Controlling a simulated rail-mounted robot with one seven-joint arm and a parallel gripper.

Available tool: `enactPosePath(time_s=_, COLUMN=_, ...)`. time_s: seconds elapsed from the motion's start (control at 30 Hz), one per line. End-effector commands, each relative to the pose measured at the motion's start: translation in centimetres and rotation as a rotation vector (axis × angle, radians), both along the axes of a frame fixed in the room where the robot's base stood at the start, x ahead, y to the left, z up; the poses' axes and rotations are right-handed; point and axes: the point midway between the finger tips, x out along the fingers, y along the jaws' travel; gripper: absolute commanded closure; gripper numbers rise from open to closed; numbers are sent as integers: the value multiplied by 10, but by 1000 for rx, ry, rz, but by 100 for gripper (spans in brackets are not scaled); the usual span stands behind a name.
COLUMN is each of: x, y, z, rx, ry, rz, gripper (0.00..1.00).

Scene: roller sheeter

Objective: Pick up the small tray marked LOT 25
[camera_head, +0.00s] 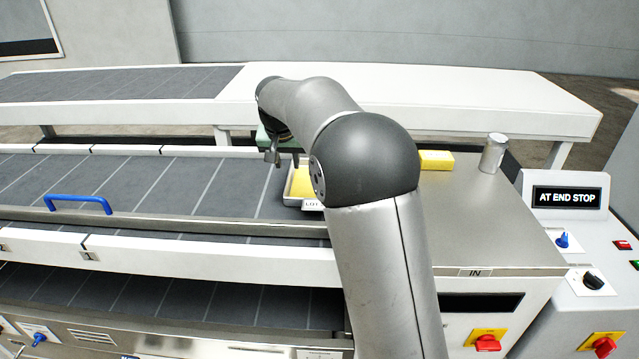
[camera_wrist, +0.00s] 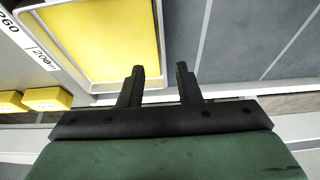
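A small white tray with a yellow filling (camera_head: 300,204) lies on the grey belt in the head view, partly hidden behind my arm. In the wrist view, a white-rimmed tray with a yellow filling (camera_wrist: 115,86) fills the upper left. My gripper (camera_wrist: 160,70) is open with nothing between its two dark fingers. The left fingertip overlaps the tray's near right corner in the picture; contact cannot be told. In the head view my gripper (camera_head: 283,157) is above and behind the tray, largely hidden by my arm.
Yellow blocks (camera_wrist: 45,98) lie left in the wrist view; one yellow block (camera_head: 436,160) and a metal cylinder (camera_head: 494,153) stand on the steel cabinet. A blue handle (camera_head: 78,205) is at left. A control panel (camera_head: 567,197) reads "AT END STOP". The belt left of the tray is clear.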

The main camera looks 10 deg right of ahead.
Motion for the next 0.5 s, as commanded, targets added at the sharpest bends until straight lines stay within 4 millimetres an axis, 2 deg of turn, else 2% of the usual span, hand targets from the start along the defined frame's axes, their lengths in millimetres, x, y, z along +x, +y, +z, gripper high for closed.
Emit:
enactPosePath(time_s=0.1, x=5, y=-2, z=-13, rx=1, ry=2, rz=0, gripper=69)
enactPosePath(time_s=0.33, x=11, y=-2, z=-29, rx=0, ry=3, rz=1, gripper=69)
enactPosePath(time_s=0.5, x=20, y=-2, z=-53, rx=0, ry=3, rz=0, gripper=69)
